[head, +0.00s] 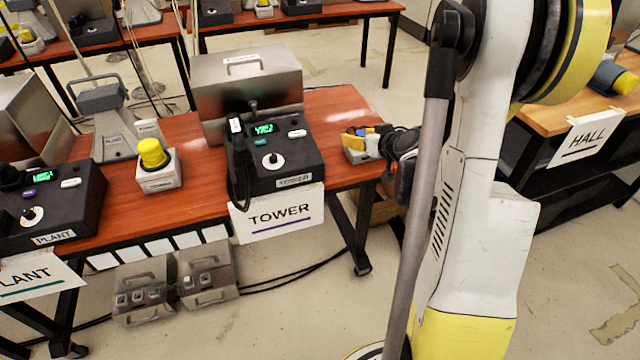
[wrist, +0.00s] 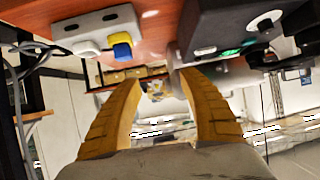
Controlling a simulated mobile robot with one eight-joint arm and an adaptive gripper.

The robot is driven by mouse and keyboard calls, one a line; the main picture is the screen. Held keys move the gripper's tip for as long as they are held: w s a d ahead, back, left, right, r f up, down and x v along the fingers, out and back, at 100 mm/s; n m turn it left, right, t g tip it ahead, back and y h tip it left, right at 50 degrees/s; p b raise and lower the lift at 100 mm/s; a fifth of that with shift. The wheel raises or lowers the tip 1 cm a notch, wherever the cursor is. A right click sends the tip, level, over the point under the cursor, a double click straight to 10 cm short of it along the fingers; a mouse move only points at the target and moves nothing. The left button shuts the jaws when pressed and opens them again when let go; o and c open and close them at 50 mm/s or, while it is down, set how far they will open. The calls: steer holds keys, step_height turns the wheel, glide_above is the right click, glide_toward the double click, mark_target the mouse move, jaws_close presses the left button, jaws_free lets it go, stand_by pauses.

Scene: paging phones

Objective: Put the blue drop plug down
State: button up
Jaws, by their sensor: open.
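A small blue piece, which looks like the blue drop plug (wrist: 121,39), shows in the wrist view with a yellow part against it. It sits at a pale grey block (wrist: 84,42) on the red-brown table, up and left of my fingers. My gripper (wrist: 157,80) has its two yellow fingers spread apart with nothing held between them. In the head view my gripper (head: 388,145) is at the right end of the TOWER table, close beside the block. Blue, yellow and white bits show there; how the plug is seated is too small to tell.
The black TOWER phone unit (head: 272,150) stands left of the block, with a metal case (head: 246,88) behind it. A yellow-topped button box (head: 157,166) is farther left. The HALL table (head: 553,112) stands to the right. Bare floor lies between the tables.

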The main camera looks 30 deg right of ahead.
steer(key=s+a+r+n+g+y, duration=0.1)
steer(key=s+a+r, duration=0.25)
steer(key=a, duration=0.65)
steer(key=s+a+r+n+g+y, duration=0.15)
steer(key=a+r, duration=0.25)
steer(key=a, duration=0.7)
steer(key=s+a+g, duration=0.1)
steer(key=s+a, duration=0.4)
steer(key=s, duration=0.3)
steer(key=s+a+r+g, duration=0.1)
steer(key=s+a+g, duration=0.1)
steer(key=s+a, duration=0.3)
steer(key=s, duration=0.3)
steer(key=shift+s+a+r+h, duration=0.15)
steer(key=shift+s+a+h, duration=0.05)
steer(key=shift+a+h, duration=0.15)
